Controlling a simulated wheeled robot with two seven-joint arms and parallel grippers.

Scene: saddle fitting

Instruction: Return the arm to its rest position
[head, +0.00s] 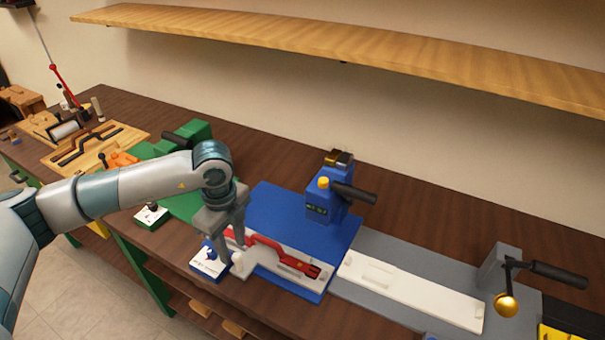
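My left arm comes in from the left, and its gripper (232,253) points down at the front left corner of the blue fixture (264,203). Its two fingers look parted, with nothing clearly held between them. The fingertips are close to a white round-ended part (243,264); I cannot tell whether they touch it. A red lever piece (272,247) lies along the fixture's front, partly hidden behind the fingers. My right gripper is not in view.
A small blue box with a white label (209,263) sits just left of the fingers. A grey plate with a long white bar (412,290) and a black-handled lever (545,271) stand right. Green equipment (190,203) is behind my arm. A wooden shelf (350,45) runs above the bench.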

